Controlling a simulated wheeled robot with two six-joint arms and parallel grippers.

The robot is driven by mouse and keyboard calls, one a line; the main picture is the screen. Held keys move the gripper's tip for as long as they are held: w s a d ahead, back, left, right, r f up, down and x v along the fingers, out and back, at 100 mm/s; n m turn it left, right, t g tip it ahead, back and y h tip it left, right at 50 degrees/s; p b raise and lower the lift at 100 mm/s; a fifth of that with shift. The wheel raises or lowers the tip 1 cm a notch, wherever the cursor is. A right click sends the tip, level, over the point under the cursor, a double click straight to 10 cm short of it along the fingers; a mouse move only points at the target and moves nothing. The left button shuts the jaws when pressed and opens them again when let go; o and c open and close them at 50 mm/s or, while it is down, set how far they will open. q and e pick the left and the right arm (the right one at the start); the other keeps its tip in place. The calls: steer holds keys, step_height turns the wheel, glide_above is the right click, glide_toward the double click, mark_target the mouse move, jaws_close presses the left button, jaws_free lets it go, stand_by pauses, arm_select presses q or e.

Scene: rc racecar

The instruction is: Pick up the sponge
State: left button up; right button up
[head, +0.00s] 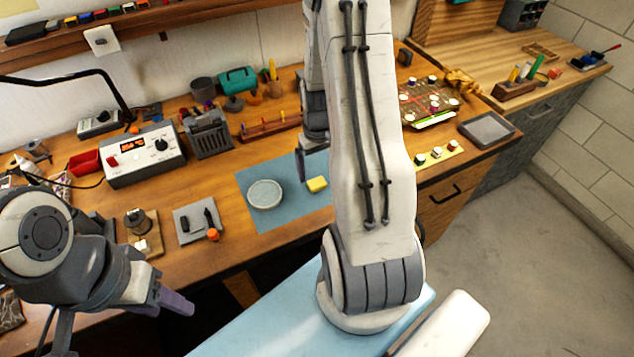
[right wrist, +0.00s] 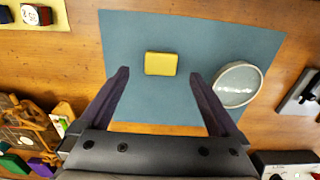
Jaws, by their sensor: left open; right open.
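A small yellow sponge (head: 317,184) lies flat on the blue mat (head: 258,215) on the workbench. It also shows in the right wrist view (right wrist: 161,64), ahead of and between the spread fingers of my right gripper (right wrist: 159,78). My right gripper is open and empty, above the mat and apart from the sponge. In the head view my right arm hides most of that gripper and part of the mat. My left gripper (head: 172,300) is at the lower left, by the bench's front edge, far from the sponge. It is open and empty.
A round pale dish (head: 265,194) sits on the mat beside the sponge; it also shows in the right wrist view (right wrist: 238,84). A grey tray with small tools (head: 200,222) is left of the mat.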

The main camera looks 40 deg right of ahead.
mark_target(317, 182)
steer(key=shift+w+f+p, duration=0.1)
steer(key=shift+f+p, duration=0.6)
steer(key=shift+f, duration=1.7)
steer(key=c, duration=1.4)
